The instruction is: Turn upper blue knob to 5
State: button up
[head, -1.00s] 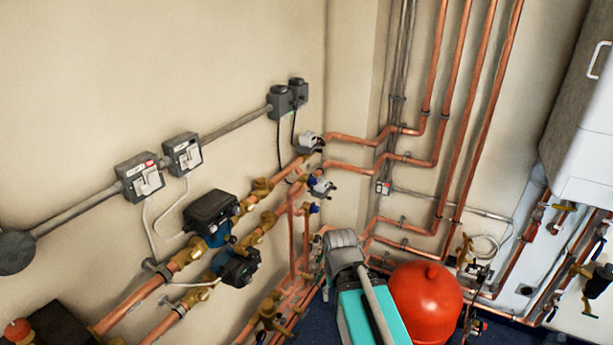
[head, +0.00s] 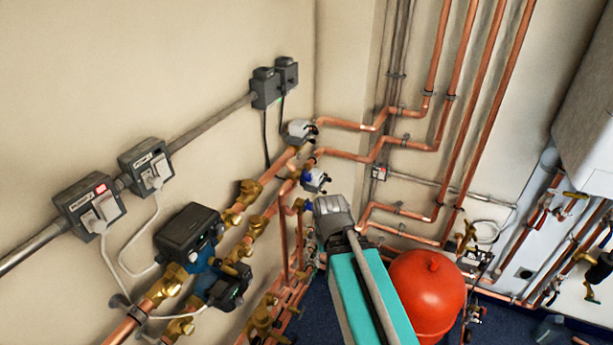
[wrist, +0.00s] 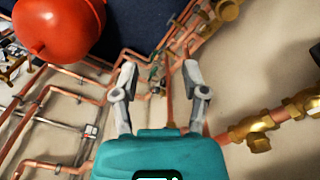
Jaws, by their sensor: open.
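In the head view, a small fitting with a blue part, likely the upper blue knob (head: 307,177), sits on the copper pipes in the corner. A second blue part (head: 309,204) shows just below it. Their scale marks are too small to read. The grey end of my arm is close to the right of the lower blue part, and my fingers are hidden there. In the wrist view, my gripper (wrist: 160,76) is open and empty, with its two fingers well apart. No blue knob is clear between them.
A red vessel (head: 426,292) stands right of my arm and also shows in the wrist view (wrist: 58,25). Black-and-blue pumps (head: 190,232) and brass valves line the left pipes. Copper pipes (head: 440,125) run up the wall behind. A white-headed fitting (head: 300,131) sits above.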

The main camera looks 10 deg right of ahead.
jog(key=shift+d, duration=0.1)
jog(key=o, duration=0.3)
jog(key=w+d+f+n+t+y+b, duration=0.1)
jog(key=w+n+t+y+b, duration=0.35)
jog(key=w+y+b, duration=0.6)
jog(key=w+d+r+n+t+y+b, duration=0.2)
jog(key=w+d+r+n+t+y, duration=0.2)
jog(key=w+d, duration=0.6)
notch_tip(320, 180, up, 3)
jog(key=shift+d+f+t, duration=0.15)
jog(key=shift+d+t, duration=0.55)
jog(key=shift+t, duration=0.45)
jog(key=shift+w+a, duration=0.1)
jog(key=shift+w, duration=0.05)
